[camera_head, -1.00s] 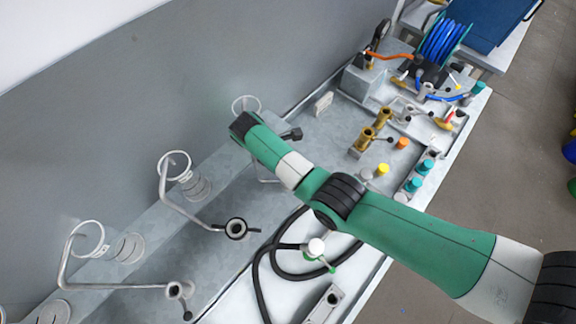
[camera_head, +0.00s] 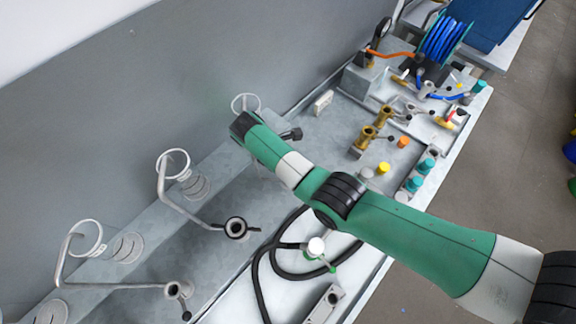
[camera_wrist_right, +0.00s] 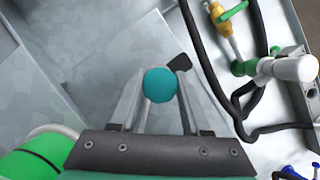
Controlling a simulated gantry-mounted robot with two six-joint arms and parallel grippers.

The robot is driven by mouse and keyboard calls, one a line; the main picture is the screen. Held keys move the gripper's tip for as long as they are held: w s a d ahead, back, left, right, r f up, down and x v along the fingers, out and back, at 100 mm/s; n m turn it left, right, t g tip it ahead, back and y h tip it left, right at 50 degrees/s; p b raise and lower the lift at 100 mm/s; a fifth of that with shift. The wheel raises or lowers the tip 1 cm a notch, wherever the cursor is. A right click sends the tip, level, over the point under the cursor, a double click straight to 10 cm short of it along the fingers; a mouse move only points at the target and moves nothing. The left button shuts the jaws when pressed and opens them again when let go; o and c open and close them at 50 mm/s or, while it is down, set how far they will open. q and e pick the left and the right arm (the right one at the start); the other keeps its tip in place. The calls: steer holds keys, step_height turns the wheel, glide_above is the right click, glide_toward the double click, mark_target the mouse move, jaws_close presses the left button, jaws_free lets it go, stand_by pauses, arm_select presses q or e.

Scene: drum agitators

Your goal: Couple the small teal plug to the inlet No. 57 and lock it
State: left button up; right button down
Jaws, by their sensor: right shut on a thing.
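The teal plug (camera_wrist_right: 161,84) shows its round end between the fingers of my right gripper (camera_wrist_right: 160,92) in the right wrist view. The gripper is shut on it. A black lever (camera_wrist_right: 180,63) shows just beyond the plug; I cannot tell whether the plug touches an inlet. In the head view my green right arm comes in from the right and hides most of the rear inlet, of which a wire ring (camera_head: 245,103) shows. Two further inlets, one with a dark collar (camera_head: 236,229) and one nearer (camera_head: 174,290), stand to the left. No number is readable. My left gripper is not in view.
A black hose (camera_head: 262,270) curls on the bench below my arm. A white-capped fitting with a green handle (camera_head: 316,246) stands beside it. Brass fittings (camera_head: 367,137), several teal caps (camera_head: 416,185) and a blue hose reel (camera_head: 443,42) lie farther back. The grey wall (camera_head: 150,90) rises behind the inlets.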

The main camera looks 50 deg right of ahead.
steer(key=shift+f, duration=0.15)
steer(key=shift+c, duration=1.4)
jaws_free()
steer(key=shift+r, duration=0.2)
step_height(320, 180, up, 8)
steer(key=p, duration=0.8)
steer(key=shift+f, duration=0.2)
